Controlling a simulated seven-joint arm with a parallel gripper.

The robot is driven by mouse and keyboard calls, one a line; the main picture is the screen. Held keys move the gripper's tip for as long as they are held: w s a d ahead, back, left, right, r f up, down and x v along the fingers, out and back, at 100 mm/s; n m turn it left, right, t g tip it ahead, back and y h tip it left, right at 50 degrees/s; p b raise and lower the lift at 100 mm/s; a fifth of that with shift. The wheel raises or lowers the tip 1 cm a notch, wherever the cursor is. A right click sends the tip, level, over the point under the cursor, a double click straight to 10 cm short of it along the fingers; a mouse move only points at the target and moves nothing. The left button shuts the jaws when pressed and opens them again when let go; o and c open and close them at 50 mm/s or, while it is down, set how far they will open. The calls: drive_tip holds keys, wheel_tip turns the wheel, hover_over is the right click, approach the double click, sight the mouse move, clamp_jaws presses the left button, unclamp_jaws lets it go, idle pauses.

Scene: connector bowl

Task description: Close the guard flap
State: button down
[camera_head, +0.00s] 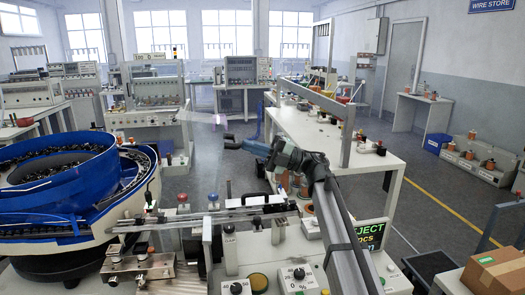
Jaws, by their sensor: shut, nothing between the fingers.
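A pale, see-through panel (196,117), which looks like the guard flap, shows up and to the left of my gripper. Its outline is faint, and I cannot tell where its hinge is or exactly how far it stands open. My gripper (229,141) is shut and empty, pointing left in the middle of the view, above the feeder station. A gap shows between its fingertips and the panel in the picture; the depth between them is hard to judge. The feeder track (235,213) runs below my gripper, to the right of the blue bowl (50,180).
A metal block with knobs (139,268) and a control box with dials (297,277) stand at the front. An REJECT counter display (370,233) is right of my arm. A white bench (345,150) stands behind; a cardboard box (495,272) is at the lower right.

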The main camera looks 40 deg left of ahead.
sight(207, 135)
drive_tip(key=shift+s+a+r, duration=0.1)
drive_tip(key=shift+s+a, duration=0.05)
drive_tip(key=shift+s, duration=0.05)
idle(0.3)
drive_tip(key=s+a+r+t+h, duration=0.2)
drive_tip(key=s+a+t+h, duration=0.55)
drive_tip(key=s+a, duration=1.05)
drive_tip(key=s+a+f, duration=0.6)
drive_tip(key=f, duration=0.3)
drive_tip(key=s+a+f, duration=0.6)
drive_tip(key=f, duration=0.4)
drive_tip(key=shift+t, duration=0.25)
